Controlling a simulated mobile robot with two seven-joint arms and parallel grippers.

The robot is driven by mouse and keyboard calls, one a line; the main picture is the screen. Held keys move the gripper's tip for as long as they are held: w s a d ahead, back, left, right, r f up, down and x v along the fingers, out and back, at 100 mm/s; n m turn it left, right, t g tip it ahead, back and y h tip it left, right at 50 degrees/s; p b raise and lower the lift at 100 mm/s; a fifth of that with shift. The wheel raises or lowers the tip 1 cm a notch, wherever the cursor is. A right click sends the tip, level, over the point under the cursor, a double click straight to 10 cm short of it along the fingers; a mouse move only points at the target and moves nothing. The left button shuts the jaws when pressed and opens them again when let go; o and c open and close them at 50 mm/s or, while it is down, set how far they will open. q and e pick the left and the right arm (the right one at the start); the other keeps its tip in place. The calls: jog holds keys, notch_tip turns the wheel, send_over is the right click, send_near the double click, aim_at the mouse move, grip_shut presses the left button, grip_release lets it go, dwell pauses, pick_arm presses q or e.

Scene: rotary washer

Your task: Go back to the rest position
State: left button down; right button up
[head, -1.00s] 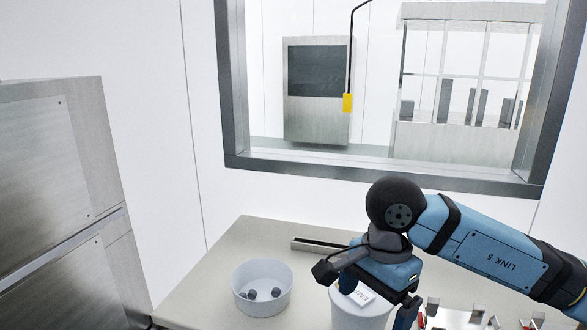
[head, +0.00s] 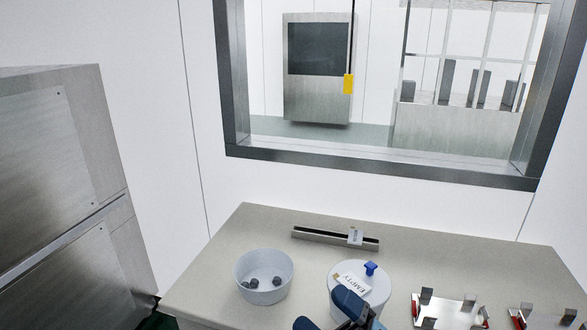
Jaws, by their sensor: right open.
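My right gripper (head: 328,314) shows only in part at the bottom edge of the head view. Its dark blue fingers are apart and nothing is seen between them. It overlaps the lower front of a white lidded container (head: 374,289) in the picture; I cannot tell whether it touches it. The container has a blue knob and a label reading "EMPTY". The rest of my right arm is out of frame. My left gripper is not in view.
A grey bowl (head: 285,272) with a few dark pieces stands on the table (head: 220,250). A dark rail (head: 310,235) lies behind. Two metal racks (head: 455,312) are at the right. A steel cabinet (head: 50,150) stands left, and a window frame (head: 380,172) is behind.

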jog(key=d+f+m+t+h+p, duration=0.1)
jog(key=d+f+m+t+h, duration=0.5)
jog(key=f+m+h, duration=0.55)
jog(key=s+d+f+m+g+h+p, duration=0.1)
jog(key=s+d+f+m+g+h, duration=0.2)
jog(key=s+f+m, duration=0.4)
jog(key=s+d+f+m+g+h, duration=0.4)
jog(key=s+d+f+m, duration=0.1)
jog(key=f, duration=0.6)
jog(key=shift+s+d+m+p, duration=0.35)
jog(key=shift+s+d+m, duration=0.05)
jog(key=shift+s+m, duration=0.5)
